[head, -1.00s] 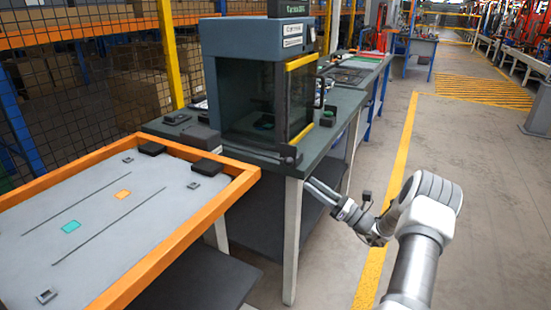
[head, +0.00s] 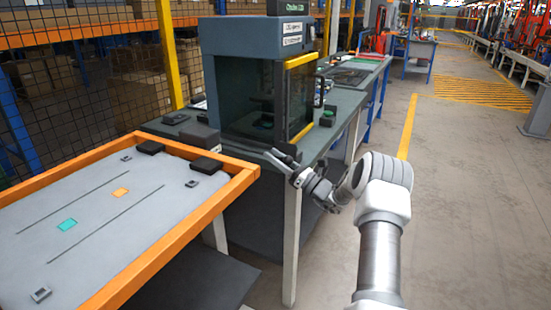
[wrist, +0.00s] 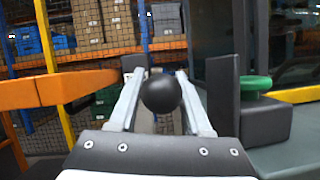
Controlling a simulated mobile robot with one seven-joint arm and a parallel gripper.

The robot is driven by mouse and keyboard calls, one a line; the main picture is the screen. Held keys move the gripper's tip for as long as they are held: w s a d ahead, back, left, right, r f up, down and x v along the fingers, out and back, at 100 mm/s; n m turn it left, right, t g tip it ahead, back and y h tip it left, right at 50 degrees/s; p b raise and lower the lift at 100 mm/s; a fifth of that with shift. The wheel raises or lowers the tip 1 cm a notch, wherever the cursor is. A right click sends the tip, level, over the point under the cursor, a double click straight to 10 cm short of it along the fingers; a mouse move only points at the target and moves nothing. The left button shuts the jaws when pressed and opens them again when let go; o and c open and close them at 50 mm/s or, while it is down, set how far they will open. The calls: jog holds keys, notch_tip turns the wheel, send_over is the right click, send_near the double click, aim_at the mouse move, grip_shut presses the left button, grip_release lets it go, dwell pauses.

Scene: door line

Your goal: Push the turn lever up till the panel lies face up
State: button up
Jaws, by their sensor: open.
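The panel (head: 105,215) is a grey board in an orange frame, with teal and orange patches and two dark lines on its upward side. It looks roughly flat in the head view. A black ball knob (wrist: 161,93), likely the turn lever's end, shows in the wrist view between the fingers of my gripper. My gripper (head: 282,160) is open at the bench's near corner, beside the panel's right end. The knob appears between or just beyond the fingers; contact cannot be told. The lever's shaft is mostly hidden.
A dark cabinet (head: 235,85) with a yellow-edged door stands on the bench (head: 342,103). In the wrist view a dark upright (wrist: 222,95) and a green button (wrist: 256,83) are close at right. An orange frame edge (wrist: 60,87) is at left.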

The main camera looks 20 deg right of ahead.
jog(key=shift+c, duration=0.2)
grip_shut()
jog(key=shift+d+r, duration=0.15)
jog(key=shift+d, duration=0.05)
dwell(0.9)
